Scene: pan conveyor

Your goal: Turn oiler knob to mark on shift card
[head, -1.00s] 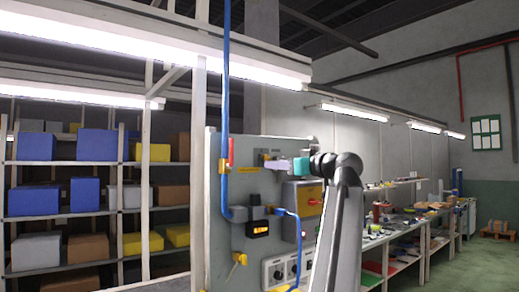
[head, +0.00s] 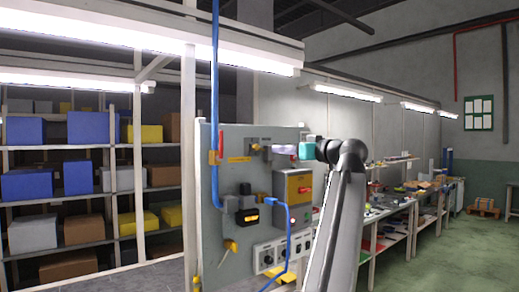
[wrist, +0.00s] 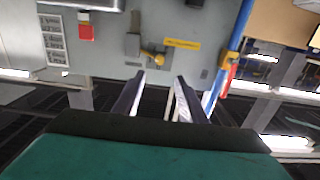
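A grey upright panel (head: 222,180) carries the fittings. A small yellow knob on a grey body (wrist: 150,57) is near its top, beside a yellow label strip (wrist: 182,44); the label also shows in the head view (head: 240,159). I cannot tell for sure that this is the oiler knob. A pale gridded card (wrist: 52,40), perhaps the shift card, is at left in the wrist view; its marks are too small to read. My gripper (wrist: 160,82) is open and empty, its fingertips just below the knob in the wrist view, apparently apart from it. In the head view its teal body (head: 307,152) is right of the knob.
A blue pipe (head: 214,90) with a red valve handle (wrist: 229,72) runs along the panel's side. A black unit with an orange display (head: 250,215) and a yellow-grey box (head: 294,186) sit lower. Shelves (head: 80,148) stand left, a cluttered bench (head: 400,205) right.

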